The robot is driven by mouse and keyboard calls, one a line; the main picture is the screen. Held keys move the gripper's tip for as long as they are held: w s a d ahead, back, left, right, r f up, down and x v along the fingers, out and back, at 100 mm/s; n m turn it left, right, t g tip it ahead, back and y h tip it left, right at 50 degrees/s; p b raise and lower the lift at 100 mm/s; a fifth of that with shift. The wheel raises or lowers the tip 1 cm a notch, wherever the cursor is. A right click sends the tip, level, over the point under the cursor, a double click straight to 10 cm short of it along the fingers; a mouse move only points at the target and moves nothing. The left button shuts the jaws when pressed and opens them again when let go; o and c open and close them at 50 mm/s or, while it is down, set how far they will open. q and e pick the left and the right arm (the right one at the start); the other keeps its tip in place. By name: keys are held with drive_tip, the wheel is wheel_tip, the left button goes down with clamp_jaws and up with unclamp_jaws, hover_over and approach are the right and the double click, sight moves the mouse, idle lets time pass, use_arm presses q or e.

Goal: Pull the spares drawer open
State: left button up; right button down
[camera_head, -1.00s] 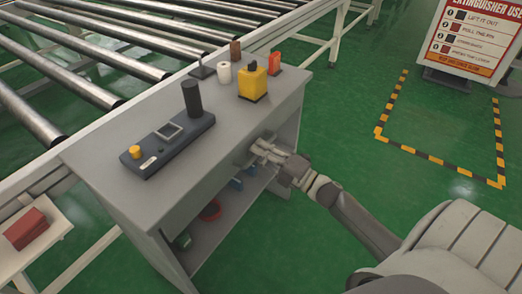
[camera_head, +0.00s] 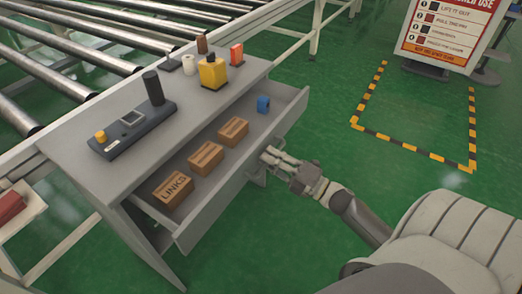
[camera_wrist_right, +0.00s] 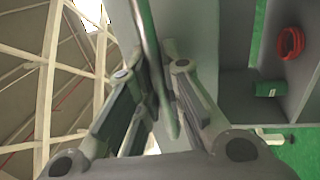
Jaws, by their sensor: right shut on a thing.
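The spares drawer (camera_head: 222,211) is pulled out from the front of the grey bench (camera_head: 100,165) in the head view. Inside it lie several brown boxes, the nearest marked LINKS (camera_head: 173,190), and a small blue item (camera_head: 263,104) at the far end. My right gripper (camera_head: 267,157) is at the middle of the drawer front, shut on the drawer's handle. In the right wrist view its two fingers (camera_wrist_right: 150,100) close around a vertical-looking bar; the exact contact is partly hidden by the fingers. My left gripper is not in view.
On the bench top stand a dark control box (camera_head: 132,130), a yellow item (camera_head: 213,72) and an orange item (camera_head: 237,54). A roller conveyor (camera_head: 60,60) runs behind. The green floor to the right is clear up to a sign (camera_head: 450,30).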

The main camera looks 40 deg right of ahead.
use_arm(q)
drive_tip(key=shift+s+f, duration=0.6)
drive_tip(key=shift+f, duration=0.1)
use_arm(e)
drive_tip(key=shift+r+v, duration=0.1)
drive_tip(key=shift+v, duration=0.5)
drive_tip(key=shift+r+v, duration=0.15)
drive_tip(key=shift+v, duration=0.45)
drive_tip(key=shift+f, duration=0.1)
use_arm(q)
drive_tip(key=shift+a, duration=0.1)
use_arm(e)
drive_tip(key=c, duration=1.5)
unclamp_jaws()
drive_tip(key=shift+s, duration=0.1)
drive_tip(key=v, duration=1.2)
drive_tip(key=shift+d, duration=0.1)
